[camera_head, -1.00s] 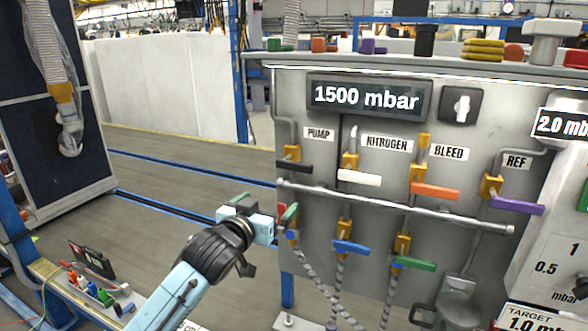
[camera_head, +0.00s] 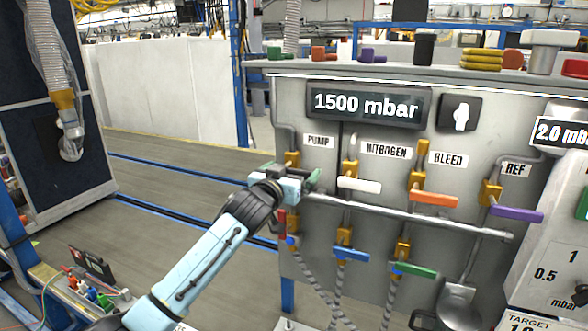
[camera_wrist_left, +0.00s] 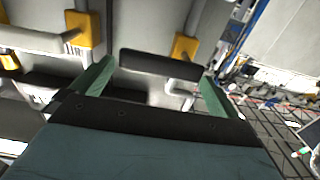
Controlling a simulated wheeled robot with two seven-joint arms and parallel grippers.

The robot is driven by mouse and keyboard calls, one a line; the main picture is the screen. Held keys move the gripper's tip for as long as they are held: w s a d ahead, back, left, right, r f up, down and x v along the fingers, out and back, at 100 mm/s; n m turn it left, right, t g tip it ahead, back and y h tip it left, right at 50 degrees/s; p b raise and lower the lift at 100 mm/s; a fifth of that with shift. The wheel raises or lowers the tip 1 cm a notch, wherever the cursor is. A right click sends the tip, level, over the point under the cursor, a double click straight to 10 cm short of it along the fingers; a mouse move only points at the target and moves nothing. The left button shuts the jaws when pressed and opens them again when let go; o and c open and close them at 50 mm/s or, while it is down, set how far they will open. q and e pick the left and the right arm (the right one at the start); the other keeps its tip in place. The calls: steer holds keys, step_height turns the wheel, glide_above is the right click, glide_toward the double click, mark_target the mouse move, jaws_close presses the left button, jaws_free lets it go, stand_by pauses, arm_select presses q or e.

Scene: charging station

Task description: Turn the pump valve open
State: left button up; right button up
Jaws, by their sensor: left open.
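The pump valve (camera_head: 291,158) is below the PUMP label on the grey panel. In the head view its yellow body shows above my left gripper (camera_head: 290,181), which hides its handle. In the left wrist view the black pump valve handle (camera_wrist_left: 160,65) lies crosswise just ahead of my open left gripper (camera_wrist_left: 155,85), between the lines of its two green fingers. A yellow valve body (camera_wrist_left: 184,47) sits at the handle's right end. I cannot tell whether the fingers touch it. My right gripper is not in view.
A horizontal rail (camera_head: 410,218) crosses the panel just below the valve row. The white nitrogen valve handle (camera_head: 359,186) is close to the right of my gripper. A display (camera_head: 367,103) reads 1500 mbar. Blue (camera_head: 351,254) and green (camera_head: 414,270) handles sit lower.

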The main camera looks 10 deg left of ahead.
arm_select(q)
steer(key=shift+w+d, duration=0.15)
steer(key=shift+w, duration=0.8)
